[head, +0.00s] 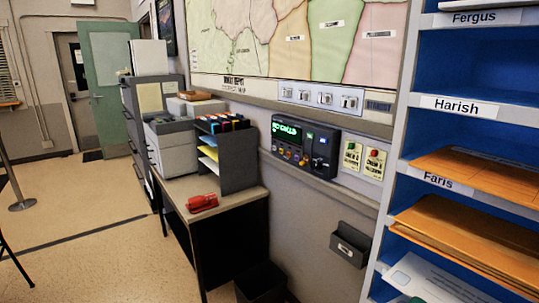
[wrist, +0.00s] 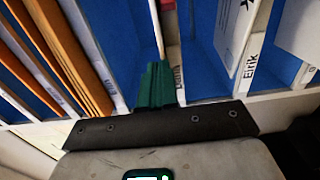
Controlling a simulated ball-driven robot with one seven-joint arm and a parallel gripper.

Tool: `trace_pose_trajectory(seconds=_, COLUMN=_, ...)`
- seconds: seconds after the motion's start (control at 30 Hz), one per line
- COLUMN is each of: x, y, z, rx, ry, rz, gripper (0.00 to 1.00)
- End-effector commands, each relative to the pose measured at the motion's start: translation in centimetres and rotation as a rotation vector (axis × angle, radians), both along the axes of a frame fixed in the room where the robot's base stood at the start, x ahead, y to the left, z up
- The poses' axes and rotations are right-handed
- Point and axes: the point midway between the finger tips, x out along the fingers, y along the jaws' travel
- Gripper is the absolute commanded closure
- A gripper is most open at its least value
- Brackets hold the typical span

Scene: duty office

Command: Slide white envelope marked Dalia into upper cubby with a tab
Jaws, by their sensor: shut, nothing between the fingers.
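A shelf of blue-lined cubbies with a grey-white frame (head: 400,120) stands at the right of the head view. Its name tabs read Fergus (head: 475,17), Harish (head: 463,106) and Faris (head: 437,179). A white envelope (head: 432,280) lies in the lowest visible cubby; I cannot read any name on it. My gripper (wrist: 158,72) has green fingers, shut and empty, at the cubby fronts in the wrist view. They partly cover a tab starting with D (wrist: 179,82). Beside it is a tab reading Eirik (wrist: 250,62), with a white envelope (wrist: 236,30) in that cubby. No Dalia marking is legible.
Orange envelopes (head: 470,240) fill cubbies below the Harish and Faris tabs. Thin dividers separate the cubbies close around my fingers. A desk with a black sorter (head: 237,160) and red phone (head: 202,203) stands at left. A wall pocket (head: 350,243) hangs beside the shelf.

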Motion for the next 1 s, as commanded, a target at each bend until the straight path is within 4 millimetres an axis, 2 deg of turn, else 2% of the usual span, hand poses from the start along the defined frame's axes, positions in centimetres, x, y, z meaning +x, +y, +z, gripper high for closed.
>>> trace_pose_trajectory(seconds=0.5, x=0.0, y=0.0, z=0.0, rx=0.0, ry=0.0, rz=0.0, gripper=1.0)
trace_pose_trajectory(seconds=1.0, x=0.8, y=-1.1, z=0.0, rx=0.001, ry=0.001, rz=-0.001, gripper=1.0)
